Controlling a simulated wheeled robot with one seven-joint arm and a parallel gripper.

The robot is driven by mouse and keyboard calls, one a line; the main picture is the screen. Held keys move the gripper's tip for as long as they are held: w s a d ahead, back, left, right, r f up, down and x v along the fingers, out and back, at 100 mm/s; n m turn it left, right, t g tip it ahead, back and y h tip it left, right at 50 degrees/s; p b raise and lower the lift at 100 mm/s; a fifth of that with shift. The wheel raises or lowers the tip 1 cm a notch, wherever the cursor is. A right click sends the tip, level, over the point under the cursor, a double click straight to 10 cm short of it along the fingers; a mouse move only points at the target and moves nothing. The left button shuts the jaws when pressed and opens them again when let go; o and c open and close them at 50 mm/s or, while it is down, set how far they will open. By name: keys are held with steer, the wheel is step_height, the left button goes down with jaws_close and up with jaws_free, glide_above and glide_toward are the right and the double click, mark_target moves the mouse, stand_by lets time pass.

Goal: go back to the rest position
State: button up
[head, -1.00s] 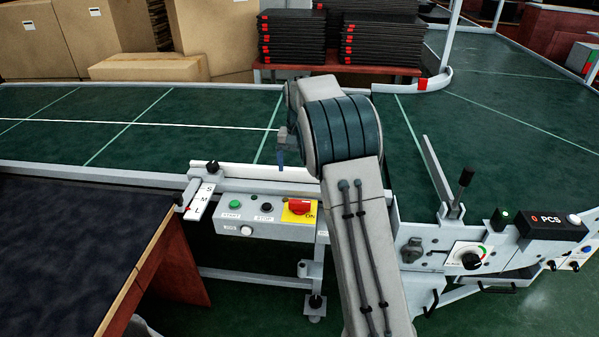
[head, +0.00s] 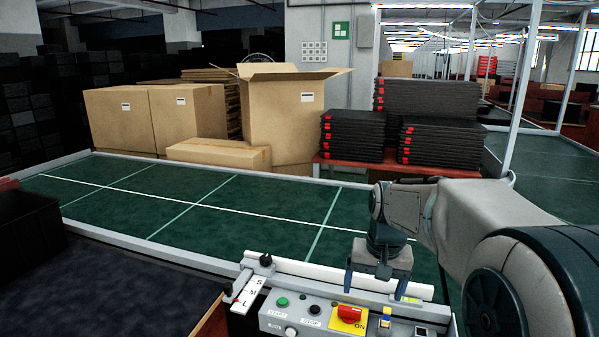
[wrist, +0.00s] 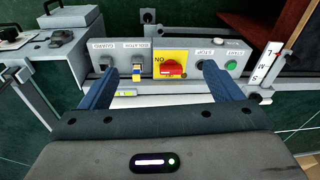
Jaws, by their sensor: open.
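My gripper (head: 378,285) hangs from my arm at the right of the head view, just in front of or above the conveyor's control panel (head: 330,313). It points down, with its blue fingers spread apart and nothing between them. In the wrist view the two blue fingers (wrist: 159,72) are wide apart. The panel behind them carries a red rotary switch on a yellow plate (wrist: 171,67), a green start button (wrist: 231,65) and other switches. I cannot tell the exact gap between the fingertips and the panel.
The green conveyor belt (head: 180,205) is empty where it shows. Cardboard boxes (head: 280,110) and stacks of black trays (head: 440,143) stand behind it. A dark table (head: 130,295) with a black bin (head: 30,228) is at the left. A white S-M-L selector (head: 247,290) stands left of the panel.

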steer(key=s+f+n+t+p, duration=0.1)
steer(key=s+n+p, duration=0.1)
steer(key=s, duration=1.7)
steer(key=shift+a, duration=0.25)
steer(key=shift+f, duration=0.1)
stand_by(0.5)
